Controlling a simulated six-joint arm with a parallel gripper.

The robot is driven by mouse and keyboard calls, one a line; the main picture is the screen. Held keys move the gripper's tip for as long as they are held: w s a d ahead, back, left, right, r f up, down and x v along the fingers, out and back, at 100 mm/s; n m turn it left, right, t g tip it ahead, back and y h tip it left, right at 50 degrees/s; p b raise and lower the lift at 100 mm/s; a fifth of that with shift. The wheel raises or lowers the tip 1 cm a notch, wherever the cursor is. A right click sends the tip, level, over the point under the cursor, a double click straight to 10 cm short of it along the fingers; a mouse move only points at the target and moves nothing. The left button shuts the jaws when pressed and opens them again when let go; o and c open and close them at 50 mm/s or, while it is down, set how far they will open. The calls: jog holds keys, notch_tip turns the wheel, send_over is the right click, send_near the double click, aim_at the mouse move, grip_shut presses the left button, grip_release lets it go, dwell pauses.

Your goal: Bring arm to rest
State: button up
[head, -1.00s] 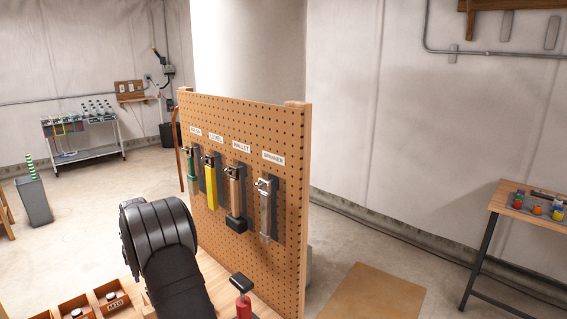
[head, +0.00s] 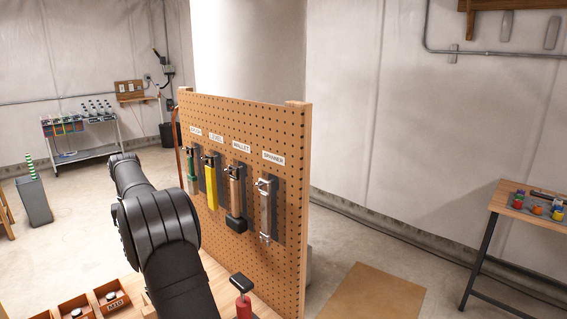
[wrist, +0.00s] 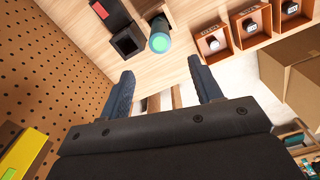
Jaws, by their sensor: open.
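My gripper (wrist: 162,97) shows in the wrist view with its two dark fingers spread apart and nothing between them. It is above the wooden bench (wrist: 178,68), with the pegboard to its left. In the head view my black arm rises from the bottom centre in front of the pegboard (head: 285,130), and the gripper itself is not visible there.
Small orange-brown bins (wrist: 250,25) line the bench. A cyan-topped cylinder (wrist: 160,42) and a black square holder (wrist: 127,43) stand beside them. A cart (head: 88,150) and a side table (head: 520,212) are farther off.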

notch_tip(320, 180, down, 14)
notch_tip(320, 180, up, 5)
jog(key=shift+f, duration=0.1)
dwell(0.5)
notch_tip(320, 180, up, 11)
jog(key=shift+f, duration=0.2)
dwell(0.9)
dwell(1.1)
